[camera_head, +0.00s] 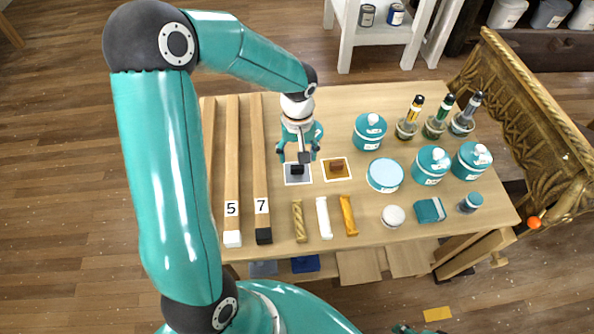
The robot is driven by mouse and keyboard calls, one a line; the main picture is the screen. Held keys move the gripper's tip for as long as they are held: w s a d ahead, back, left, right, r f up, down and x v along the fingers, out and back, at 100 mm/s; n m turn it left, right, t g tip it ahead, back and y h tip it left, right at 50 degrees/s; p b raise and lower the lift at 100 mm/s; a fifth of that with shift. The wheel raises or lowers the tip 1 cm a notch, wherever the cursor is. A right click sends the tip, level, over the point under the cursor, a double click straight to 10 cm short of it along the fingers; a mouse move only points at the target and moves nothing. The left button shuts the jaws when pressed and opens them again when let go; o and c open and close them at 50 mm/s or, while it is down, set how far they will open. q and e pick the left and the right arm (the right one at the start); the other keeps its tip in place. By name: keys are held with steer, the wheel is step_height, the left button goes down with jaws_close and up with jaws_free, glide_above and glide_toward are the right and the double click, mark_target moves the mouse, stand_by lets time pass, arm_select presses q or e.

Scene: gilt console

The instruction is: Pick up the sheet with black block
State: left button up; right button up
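A small black block (297,169) lies on a square grey sheet with a white border (290,180) near the middle of the table. My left gripper (298,156) points down at the far side of this sheet. Its two fingers are spread, one on each side of the block, with nothing seen between them. Whether the fingertips touch the sheet cannot be told. Only a small teal and black piece, perhaps my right gripper (408,329), shows at the bottom edge.
Long wooden bars marked 5 (231,180) and 7 (260,180) lie left. Gold, white and orange sticks (324,217) lie in front. Bare table (345,105) lies behind.

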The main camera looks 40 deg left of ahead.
mark_target(297, 167)
arm_select(q)
steer(key=shift+s+f, duration=0.1)
steer(key=shift+f, duration=2.85)
steer(key=shift+c, duration=0.2)
steer(key=c, duration=0.9)
